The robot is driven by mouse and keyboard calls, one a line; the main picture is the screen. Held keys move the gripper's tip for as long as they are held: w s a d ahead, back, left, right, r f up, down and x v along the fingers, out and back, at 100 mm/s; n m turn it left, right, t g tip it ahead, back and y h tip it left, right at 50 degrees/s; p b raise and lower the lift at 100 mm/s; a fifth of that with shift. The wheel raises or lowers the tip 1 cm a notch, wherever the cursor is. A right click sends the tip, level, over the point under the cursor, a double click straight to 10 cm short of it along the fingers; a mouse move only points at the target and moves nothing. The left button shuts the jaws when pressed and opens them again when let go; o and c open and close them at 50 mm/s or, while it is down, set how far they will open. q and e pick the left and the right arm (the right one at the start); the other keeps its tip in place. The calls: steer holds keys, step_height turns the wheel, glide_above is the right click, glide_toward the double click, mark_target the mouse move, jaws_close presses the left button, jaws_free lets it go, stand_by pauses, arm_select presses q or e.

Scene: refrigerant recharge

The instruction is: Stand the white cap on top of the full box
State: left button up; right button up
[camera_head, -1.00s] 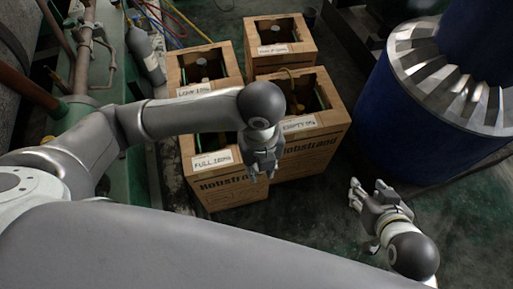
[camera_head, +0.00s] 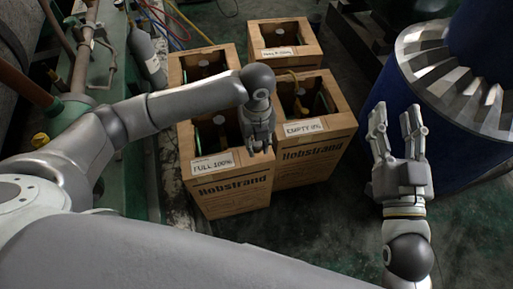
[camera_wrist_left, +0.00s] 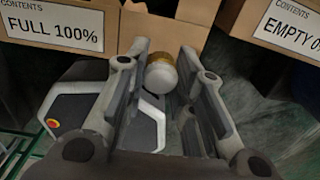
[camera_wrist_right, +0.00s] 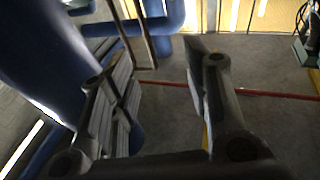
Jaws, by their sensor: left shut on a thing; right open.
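The full box (camera_head: 235,190) is an open-topped cardboard carton with a "FULL 100%" label, front centre-left in the head view. Its front panel and label also show at the top left of the left wrist view (camera_wrist_left: 60,25). My left gripper (camera_head: 259,148) is at the box's front right top edge. It is shut on the white cap (camera_wrist_left: 161,77), a small rounded white piece with a brass-coloured part behind it, seen between the fingers in the left wrist view. In the head view the cap is hidden by the gripper. My right gripper (camera_head: 393,112) is open and empty, right of the boxes.
The "EMPTY 0%" box (camera_head: 318,155) adjoins on the right. Two more open boxes stand behind, one at back left (camera_head: 178,66) and one at back centre (camera_head: 287,54). A large blue machine with a finned metal ring (camera_head: 455,75) is on the right. Hoses and a grey cylinder (camera_head: 143,52) are at back left.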

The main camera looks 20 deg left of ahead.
mark_target(256, 148)
arm_select(q)
steer(key=f, duration=0.1)
steer(key=f+b, duration=0.1)
steer(key=f, duration=0.1)
steer(key=shift+w+a+f+b, duration=0.15)
steer(key=shift+w+f+b, duration=0.1)
steer(key=shift+b, duration=0.05)
steer(key=shift+f, duration=0.1)
arm_select(e)
steer(key=s+r+t+y, duration=0.1)
steer(key=s+r+t, duration=0.2)
steer(key=r, duration=0.4)
steer(key=shift+t+y, duration=0.3)
steer(key=shift+t, duration=0.5)
steer(key=shift+s, duration=0.1)
arm_select(q)
steer(key=shift+f, duration=0.15)
steer(key=o, duration=1)
arm_select(e)
steer(key=shift+s+r, duration=0.2)
